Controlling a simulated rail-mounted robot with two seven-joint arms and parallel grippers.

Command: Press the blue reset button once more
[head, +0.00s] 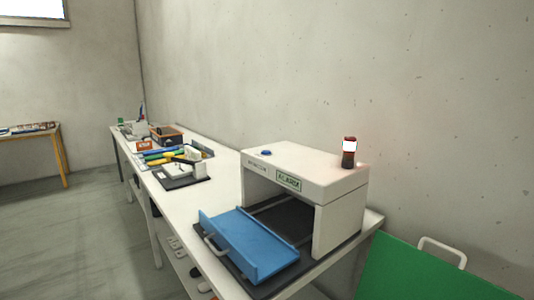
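The blue reset button (266,153) is a small round cap on the top left of the white arch-shaped machine (307,168). Nothing covers it. I cannot tell whether it is pressed in. A small green-framed label (288,181) with dark lettering is on the machine's front; it seems to read "ALARM". Neither of my grippers is in view.
A blue tray (250,244) with a handle lies at the machine's opening, on a dark base. The long white table (217,188) holds tools and boxes to the left. A green panel (420,275) with a white handle stands front right. The wall is close behind.

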